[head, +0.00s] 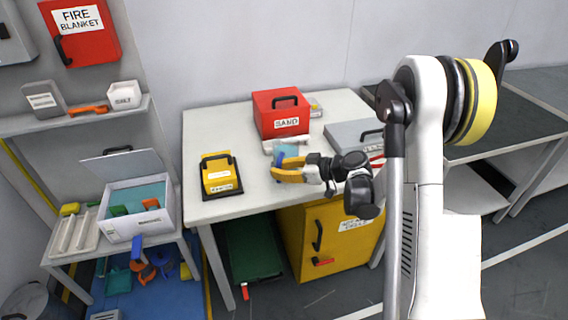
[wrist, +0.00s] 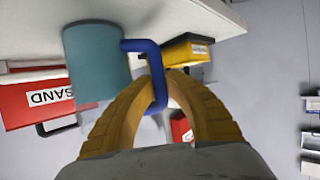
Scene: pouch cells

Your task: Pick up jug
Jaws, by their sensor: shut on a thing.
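The jug (wrist: 95,65) is a teal cylinder with a blue handle (wrist: 152,62). In the wrist view, which is upside down, it is at the upper left. My gripper (wrist: 160,78) has its yellow fingers shut on the handle. In the head view the jug (head: 287,151) shows light blue above the white table, partly hidden behind my yellow gripper (head: 279,172). I cannot tell whether its base touches the tabletop.
The white table (head: 224,128) also holds a red SAND box (head: 281,120) behind the jug, a yellow case (head: 219,174) to the left and a grey case (head: 352,134) to the right. A yellow cabinet (head: 300,240) stands below.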

